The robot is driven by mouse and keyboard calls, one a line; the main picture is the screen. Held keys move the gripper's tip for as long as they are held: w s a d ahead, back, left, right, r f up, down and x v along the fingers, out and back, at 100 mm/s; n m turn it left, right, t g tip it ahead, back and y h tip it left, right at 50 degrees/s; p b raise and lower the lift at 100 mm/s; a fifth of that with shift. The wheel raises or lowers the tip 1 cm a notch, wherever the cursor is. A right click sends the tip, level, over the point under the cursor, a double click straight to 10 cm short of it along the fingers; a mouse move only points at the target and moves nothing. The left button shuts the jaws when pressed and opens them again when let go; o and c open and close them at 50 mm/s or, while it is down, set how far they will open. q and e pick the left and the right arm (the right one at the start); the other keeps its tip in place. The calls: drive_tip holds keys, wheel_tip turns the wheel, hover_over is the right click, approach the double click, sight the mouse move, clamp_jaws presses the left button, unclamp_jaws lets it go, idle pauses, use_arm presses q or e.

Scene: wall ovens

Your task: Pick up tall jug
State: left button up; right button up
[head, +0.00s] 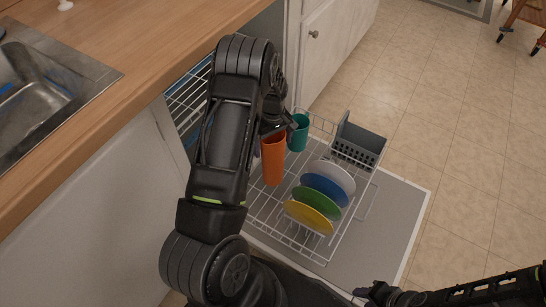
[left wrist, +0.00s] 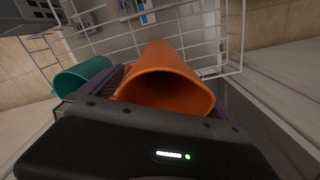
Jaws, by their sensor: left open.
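The tall jug appears to be the orange vessel (head: 273,160) standing in the dishwasher's lower rack. In the left wrist view the orange jug (left wrist: 165,80) fills the middle, with its open mouth facing the camera. My left gripper (left wrist: 164,92) is open, with its fingers around the jug's rim; I cannot tell whether they touch it. In the head view my left forearm mostly hides this gripper. A shorter teal cup (head: 299,133) stands just behind the jug and shows left of it in the wrist view (left wrist: 82,76). My right gripper (head: 372,294) is low at the right; its jaws are unclear.
White, blue, green and yellow plates (head: 318,203) stand in the wire rack (head: 326,256), right of the jug. A grey cutlery basket (head: 358,146) is at the rack's back right. The open dishwasher door (head: 398,215) lies below. A wooden counter (head: 120,40) with a sink is at the left.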

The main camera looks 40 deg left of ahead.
use_arm(q)
drive_tip(key=shift+c, duration=0.2)
drive_tip(key=c, duration=2.1)
drive_tip(key=shift+r, duration=0.15)
wheel_tip(320, 180, up, 10)
drive_tip(key=shift+f+p, duration=0.1)
drive_tip(key=shift+p, duration=0.75)
